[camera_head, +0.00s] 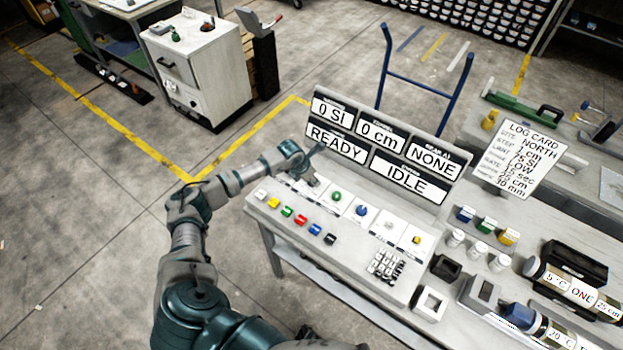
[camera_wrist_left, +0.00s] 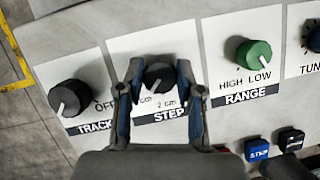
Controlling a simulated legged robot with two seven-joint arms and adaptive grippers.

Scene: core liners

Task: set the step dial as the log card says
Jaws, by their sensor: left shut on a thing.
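The black step dial (camera_wrist_left: 157,74) sits on a white plate marked STEP in the left wrist view. My left gripper (camera_wrist_left: 158,88) is shut on it, one finger on each side. The dial's white pointer slants down and left, towards a partly covered "cm" mark; "2 cm" is to the right. In the head view my left gripper (camera_head: 308,172) is at the panel's left end and hides the dial. The log card (camera_head: 527,155) stands at the right; its step line reads 1 cm. My right gripper is not in view.
The track dial (camera_wrist_left: 70,98) is close left of the step dial, and the green range dial (camera_wrist_left: 254,54) is to its right. A display board (camera_head: 380,150) stands behind the controls, showing READY and IDLE. Coloured buttons (camera_head: 287,211) line the front edge.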

